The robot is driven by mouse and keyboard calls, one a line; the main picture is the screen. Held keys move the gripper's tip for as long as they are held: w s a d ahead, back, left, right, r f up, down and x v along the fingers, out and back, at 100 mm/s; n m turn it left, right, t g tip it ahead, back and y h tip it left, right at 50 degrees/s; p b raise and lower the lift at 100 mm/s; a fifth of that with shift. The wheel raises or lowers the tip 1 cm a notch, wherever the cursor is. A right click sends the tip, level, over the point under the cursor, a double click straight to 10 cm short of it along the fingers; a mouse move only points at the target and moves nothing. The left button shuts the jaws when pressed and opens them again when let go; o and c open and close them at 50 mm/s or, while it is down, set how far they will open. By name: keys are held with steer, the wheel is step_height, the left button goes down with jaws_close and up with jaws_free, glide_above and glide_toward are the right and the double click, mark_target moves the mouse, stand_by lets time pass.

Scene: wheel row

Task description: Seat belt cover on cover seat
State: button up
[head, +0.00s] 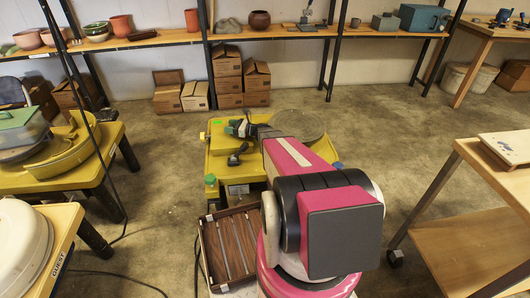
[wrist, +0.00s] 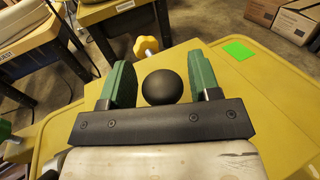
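In the head view my gripper (head: 240,128) is over the left part of a yellow pottery wheel table (head: 220,143) that has a round grey wheel head (head: 299,124). In the wrist view my gripper (wrist: 160,85) has two green fingers set apart. A round black knob (wrist: 162,87) shows between them, with a narrow gap on each side. I cannot tell what the knob belongs to. I cannot tell which part is the belt cover or its seat. A small black lever-like piece (head: 237,156) is on the table just in front of my gripper.
A yellow star knob (wrist: 146,46) is at the table's edge and a green patch (wrist: 239,50) lies on the table top. A slatted wooden tray (head: 232,249) stands at the front left. Other yellow wheels (head: 88,170) are at left, a wooden cart (head: 470,225) at right.

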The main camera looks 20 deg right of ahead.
steer(key=shift+v, duration=1.75)
stand_by(0.3)
